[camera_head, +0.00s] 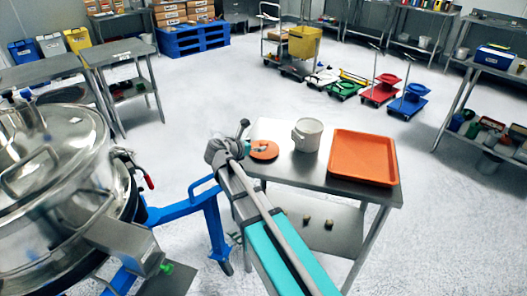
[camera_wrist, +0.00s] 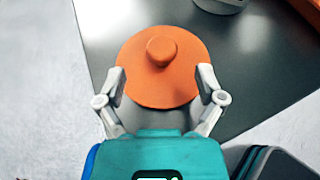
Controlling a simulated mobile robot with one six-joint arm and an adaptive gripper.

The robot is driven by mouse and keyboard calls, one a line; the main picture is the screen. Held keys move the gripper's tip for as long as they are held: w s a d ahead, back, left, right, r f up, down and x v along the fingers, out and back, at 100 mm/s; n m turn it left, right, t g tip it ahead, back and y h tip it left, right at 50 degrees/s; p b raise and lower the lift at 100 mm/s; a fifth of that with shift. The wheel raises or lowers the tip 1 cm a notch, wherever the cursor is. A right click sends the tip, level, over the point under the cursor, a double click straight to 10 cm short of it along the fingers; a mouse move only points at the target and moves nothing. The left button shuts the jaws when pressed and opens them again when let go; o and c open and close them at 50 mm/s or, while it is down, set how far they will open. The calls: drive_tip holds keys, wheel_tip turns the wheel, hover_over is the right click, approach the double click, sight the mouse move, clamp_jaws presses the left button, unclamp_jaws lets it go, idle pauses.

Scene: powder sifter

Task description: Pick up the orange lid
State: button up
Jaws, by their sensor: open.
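The orange lid (camera_wrist: 160,84) is a round disc with a knob in its middle. It lies on the metal table (camera_head: 283,162), near the table's left edge in the head view. It also shows in the head view (camera_head: 265,150), partly covered by my arm's end. My gripper (camera_wrist: 162,80) is open in the wrist view, with one finger at each side of the lid's near half. The fingertips overlap the lid's edges in the picture; I cannot tell whether they touch it. The knob is beyond the fingertips and free.
A white bucket (camera_head: 307,135) stands right of the lid, and an orange tray (camera_head: 363,158) lies further right. A large steel sifter (camera_head: 50,170) with a blue frame (camera_head: 185,207) stands at the left. Open floor lies behind the table.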

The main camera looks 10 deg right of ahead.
sight(261, 144)
drive_tip(key=shift+f, duration=0.1)
drive_tip(key=shift+w+d+f+b, duration=0.3)
drive_tip(key=shift+w+d+b, duration=0.1)
drive_tip(key=shift+d, duration=0.05)
drive_tip(key=shift+b+x, duration=0.65)
drive_tip(key=shift+x, duration=1.25)
drive_tip(key=shift+d, duration=0.1)
drive_tip(key=shift+s, duration=0.1)
drive_tip(key=c, duration=1)
